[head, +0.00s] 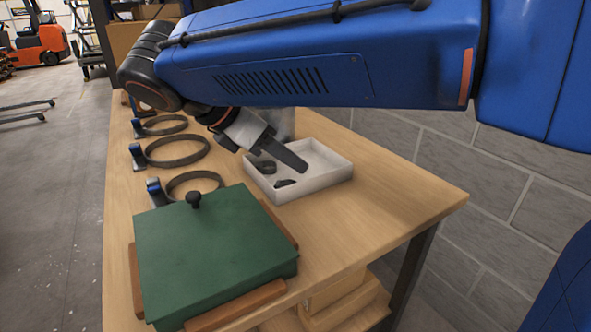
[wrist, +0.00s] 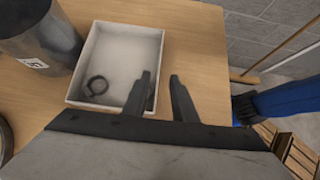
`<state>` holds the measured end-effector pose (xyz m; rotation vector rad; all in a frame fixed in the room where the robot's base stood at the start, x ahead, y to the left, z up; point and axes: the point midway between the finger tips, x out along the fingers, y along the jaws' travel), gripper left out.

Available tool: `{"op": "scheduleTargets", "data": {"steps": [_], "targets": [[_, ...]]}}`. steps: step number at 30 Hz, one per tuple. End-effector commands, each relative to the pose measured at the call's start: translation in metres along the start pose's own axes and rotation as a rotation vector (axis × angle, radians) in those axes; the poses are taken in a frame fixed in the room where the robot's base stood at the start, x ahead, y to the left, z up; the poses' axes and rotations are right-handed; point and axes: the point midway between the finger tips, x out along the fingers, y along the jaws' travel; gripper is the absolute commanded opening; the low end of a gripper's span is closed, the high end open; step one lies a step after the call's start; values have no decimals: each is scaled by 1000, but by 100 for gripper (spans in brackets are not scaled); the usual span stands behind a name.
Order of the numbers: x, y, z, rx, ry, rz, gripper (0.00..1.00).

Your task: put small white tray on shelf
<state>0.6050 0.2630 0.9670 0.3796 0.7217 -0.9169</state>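The small white tray (head: 335,178) sits on the wooden table near its wall side; it also shows in the wrist view (wrist: 161,45). A small black ring clamp (wrist: 96,86) lies inside it. My gripper (wrist: 160,75) is open, with its two dark fingers apart. In the wrist view the tray's right wall appears between the fingertips; I cannot tell whether they touch it. In the head view my gripper (head: 288,157) is over the tray, pointing down at a slant, and partly hides it. A shelf for the tray cannot be clearly made out.
A green lidded box (head: 210,245) stands at the table's front. Several ring clamps (head: 178,152) line the left side. A grey cylinder (wrist: 45,45) stands beside the tray. A block wall (head: 470,185) runs along the right. The table's right front is clear.

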Motion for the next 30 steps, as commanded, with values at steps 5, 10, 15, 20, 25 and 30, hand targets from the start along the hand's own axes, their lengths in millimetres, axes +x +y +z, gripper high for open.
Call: {"op": "scheduleTargets", "data": {"steps": [5,10,15,20,25,30], "targets": [[30,-1,1,1,-1,-2,25],[44,0,0,1,0,-1,25],[54,0,1,0,0,-1,25],[76,1,2,1,0,-3,25],[94,2,2,1,0,-1,25],[98,2,1,0,0,1,25]]}}
